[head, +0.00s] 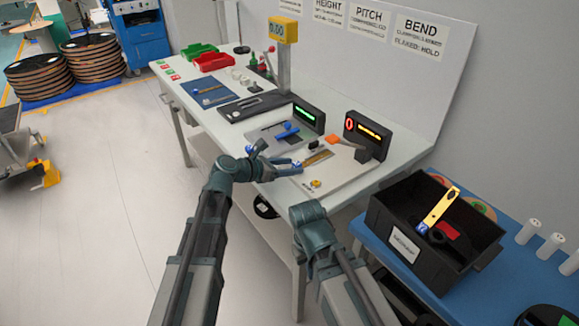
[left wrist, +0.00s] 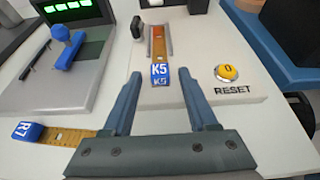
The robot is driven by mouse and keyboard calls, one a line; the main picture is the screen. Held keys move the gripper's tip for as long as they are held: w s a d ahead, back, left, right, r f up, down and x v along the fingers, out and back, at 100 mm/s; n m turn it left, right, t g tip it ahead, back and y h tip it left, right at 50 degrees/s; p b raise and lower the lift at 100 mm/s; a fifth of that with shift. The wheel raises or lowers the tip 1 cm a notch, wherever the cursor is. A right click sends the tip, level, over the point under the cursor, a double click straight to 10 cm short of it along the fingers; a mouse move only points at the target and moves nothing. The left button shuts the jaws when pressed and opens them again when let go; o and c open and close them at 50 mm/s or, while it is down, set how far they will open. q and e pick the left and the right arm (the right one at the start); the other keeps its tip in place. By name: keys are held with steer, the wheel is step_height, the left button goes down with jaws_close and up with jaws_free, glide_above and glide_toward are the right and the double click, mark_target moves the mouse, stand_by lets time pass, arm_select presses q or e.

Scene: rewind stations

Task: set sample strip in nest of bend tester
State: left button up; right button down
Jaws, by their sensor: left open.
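The bend tester (head: 350,170) has a pale base and a dark display with an orange bar. An amber strip with a blue K5 tag (left wrist: 160,75) lies on this base, between the metal rails of the nest (left wrist: 172,40); its tag extends out of the near end. My left gripper (left wrist: 143,85) is open, its fingers on either side of the tag with gaps; it also shows in the head view (head: 279,162). Another strip, tagged R7 (left wrist: 65,136), lies on the table left of the gripper. My right arm shows, but its gripper does not.
A yellow RESET button (left wrist: 227,72) is right of the nest. A grey tester with a blue handle (left wrist: 66,45) and green display stands left. A black bin (head: 400,225) on the blue table holds a yellow blue-tagged strip (head: 441,206). White spools (head: 528,231) stand beyond it.

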arm_select(q)
steer(key=shift+r, duration=0.3)
steer(key=p+v, duration=0.4)
steer(key=v, duration=0.8)
steer(key=shift+p, duration=0.35)
steer(key=shift+f, duration=0.1)
steer(key=s+d+f+m+g+y+p, duration=0.2)
steer(key=s+d+m+g+p, duration=0.1)
steer(key=s+m, duration=0.4)
steer(key=s+d+f+m+g+y+p, duration=0.25)
steer(key=s+d+m, duration=0.2)
steer(key=m, duration=0.45)
steer(key=s+a+r+m+g+y+p, duration=0.1)
steer(key=s+a+m+y+p, duration=0.3)
steer(key=s+m+y, duration=0.4)
steer(key=m+g+p, duration=0.1)
steer(key=m, duration=0.4)
steer(key=shift+s+a+r+g, duration=0.25)
steer(key=shift+s+r+g, duration=0.05)
steer(key=shift+s+g, duration=0.1)
